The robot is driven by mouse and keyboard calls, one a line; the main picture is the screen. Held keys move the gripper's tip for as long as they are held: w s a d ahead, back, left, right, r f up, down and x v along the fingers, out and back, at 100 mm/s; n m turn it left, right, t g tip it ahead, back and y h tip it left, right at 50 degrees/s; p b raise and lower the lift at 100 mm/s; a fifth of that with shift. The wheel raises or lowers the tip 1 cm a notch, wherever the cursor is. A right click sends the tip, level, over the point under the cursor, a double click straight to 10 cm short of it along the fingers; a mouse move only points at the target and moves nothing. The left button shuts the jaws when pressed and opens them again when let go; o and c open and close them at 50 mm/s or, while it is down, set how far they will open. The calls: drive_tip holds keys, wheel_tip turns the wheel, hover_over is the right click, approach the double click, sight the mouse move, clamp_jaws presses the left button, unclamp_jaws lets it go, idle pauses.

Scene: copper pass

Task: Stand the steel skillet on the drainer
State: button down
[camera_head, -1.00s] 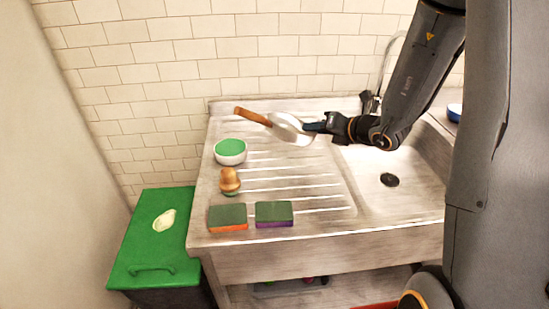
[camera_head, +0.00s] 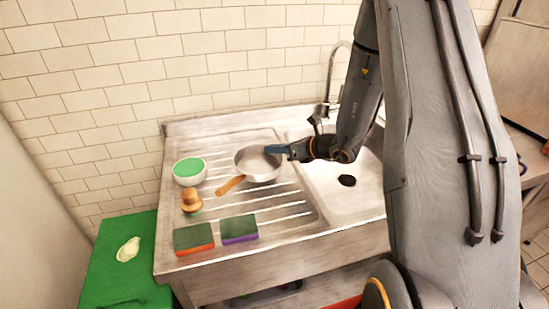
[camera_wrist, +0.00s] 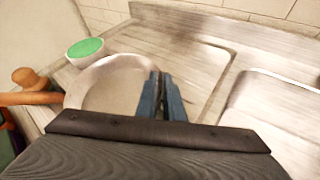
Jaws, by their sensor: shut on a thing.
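The steel skillet (camera_head: 257,165) has a round pan and a wooden handle (camera_head: 230,185) that points toward the front left in the head view. It is over the ribbed drainer (camera_head: 290,211) of the sink unit, open side up and roughly level. I cannot tell whether its base touches the drainer. My gripper (camera_head: 279,149) is shut on the skillet's rim, on the side away from the handle. In the wrist view the blue fingers (camera_wrist: 161,97) pinch the right edge of the pan (camera_wrist: 112,88), and the handle (camera_wrist: 30,98) extends left.
On the drainer are a bowl with a green top (camera_head: 189,170), a wooden-knobbed brush (camera_head: 191,199) and two sponges, one orange-based (camera_head: 194,238) and one purple-based (camera_head: 239,229). The sink basin (camera_head: 335,196) and tap (camera_head: 331,85) are to the right. A green-lidded bin (camera_head: 105,270) stands left.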

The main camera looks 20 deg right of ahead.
sight(275, 158)
drive_tip(key=shift+f+p, duration=0.55)
drive_tip(key=shift+f, duration=1.35)
drive_tip(key=c, duration=1.9)
unclamp_jaws()
drive_tip(key=shift+o, duration=0.2)
